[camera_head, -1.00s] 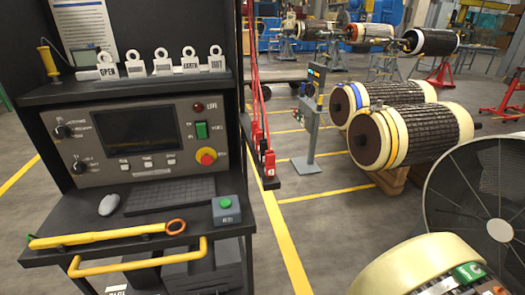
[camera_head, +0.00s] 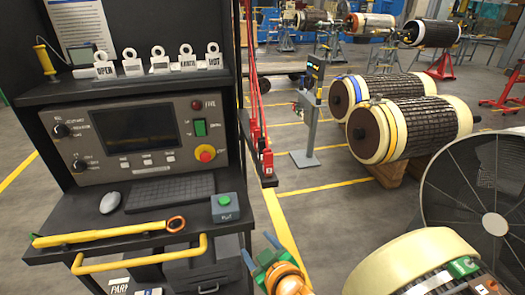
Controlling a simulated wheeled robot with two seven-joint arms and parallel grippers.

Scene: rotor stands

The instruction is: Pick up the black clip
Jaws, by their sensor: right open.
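My right gripper (camera_head: 258,249), with green-blue fingers and an orange wrist, is at the bottom middle of the head view. Its fingers are apart and nothing shows between them. It is in front of the bench's right side, below the hanging clips. Red clips (camera_head: 267,161) on red leads hang at the right side of the dark cabinet. Dark parts show among them, but I cannot tell for sure which one is the black clip. My left gripper is not in view.
The bench holds a yellow wrench-like tool (camera_head: 105,234), a keyboard (camera_head: 170,192), a mouse (camera_head: 110,202) and a green-button box (camera_head: 225,207). A yellow handle (camera_head: 140,262) juts out in front. A cream-ended rotor (camera_head: 400,265) and a large fan (camera_head: 490,200) stand at the right.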

